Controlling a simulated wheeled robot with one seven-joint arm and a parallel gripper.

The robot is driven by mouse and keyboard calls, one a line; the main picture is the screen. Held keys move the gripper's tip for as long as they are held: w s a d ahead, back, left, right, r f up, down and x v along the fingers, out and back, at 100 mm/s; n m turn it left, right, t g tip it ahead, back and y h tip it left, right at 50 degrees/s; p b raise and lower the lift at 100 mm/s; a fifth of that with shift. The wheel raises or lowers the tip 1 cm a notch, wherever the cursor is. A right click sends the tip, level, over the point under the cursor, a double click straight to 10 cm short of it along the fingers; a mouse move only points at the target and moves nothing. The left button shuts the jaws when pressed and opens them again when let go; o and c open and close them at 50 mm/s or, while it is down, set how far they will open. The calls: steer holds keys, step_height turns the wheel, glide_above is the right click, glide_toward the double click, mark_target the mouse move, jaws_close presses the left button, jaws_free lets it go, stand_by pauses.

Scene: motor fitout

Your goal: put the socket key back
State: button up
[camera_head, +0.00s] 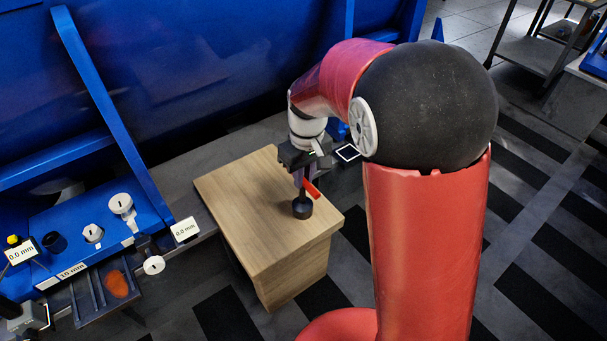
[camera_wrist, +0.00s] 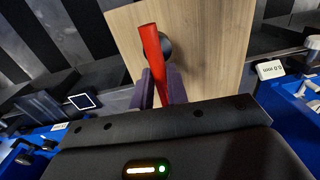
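The socket key, with a red bar handle (camera_head: 312,189) and a round black end (camera_head: 302,207), is over the wooden cabinet top (camera_head: 235,190). I cannot tell whether the black end touches the wood. In the wrist view the red handle (camera_wrist: 152,45) runs between my purple fingers, with the round black end (camera_wrist: 166,46) partly hidden behind it. My gripper (camera_head: 303,181) points down with its fingers close on both sides of the key; it also shows in the wrist view (camera_wrist: 161,82).
Most of the wooden top is bare.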

steer(key=o, duration=0.4)
steer(key=shift+o, duration=0.2)
step_height(320, 180, up, 12)
steer(key=p, duration=0.2)
steer(key=s+d+r+m+t, duration=0.25)
steer(key=s+d+r, duration=0.25)
steer(key=s+d, duration=0.3)
steer(key=s+d+f+m+t, duration=0.2)
steer(key=s+d+m+t, duration=0.1)
steer(key=s, duration=0.9)
steer(key=d+m, duration=0.1)
steer(key=d, duration=0.1)
steer(key=shift+d+f+h, duration=0.15)
steer(key=shift+d+h, duration=0.15)
steer(key=shift+t, duration=0.25)
steer(key=shift+r+p, duration=0.45)
